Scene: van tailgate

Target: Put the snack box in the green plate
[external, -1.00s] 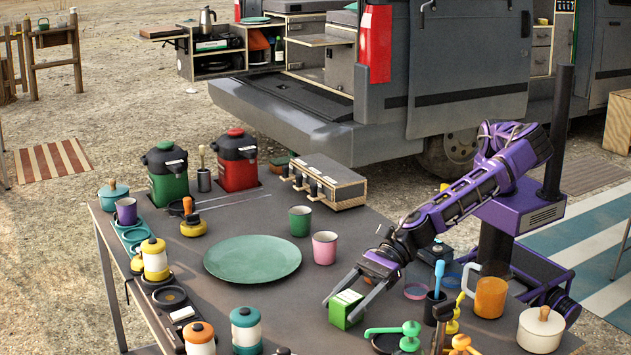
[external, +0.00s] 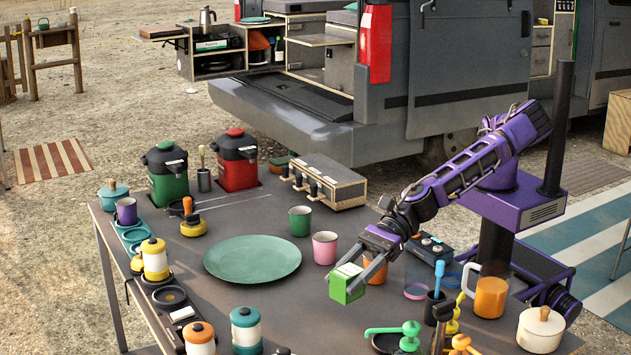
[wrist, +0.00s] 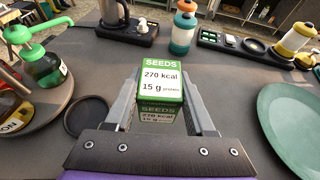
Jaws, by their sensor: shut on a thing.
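The snack box (external: 346,283) is a small green box with a white label. My gripper (external: 349,277) is shut on it and appears to hold it a little above the dark table. In the wrist view the box (wrist: 160,84) sits between the two fingers (wrist: 162,110), its label reading SEEDS. The green plate (external: 252,259) lies flat and empty on the table, to the left of the box and apart from it. Part of the plate (wrist: 291,120) shows at the right of the wrist view.
A pink cup (external: 325,247) and a green cup (external: 300,221) stand just right of the plate. An orange cup (external: 375,268) is close behind my gripper. A teal-lidded jar (external: 246,329) stands in front of the plate. The table between box and plate is clear.

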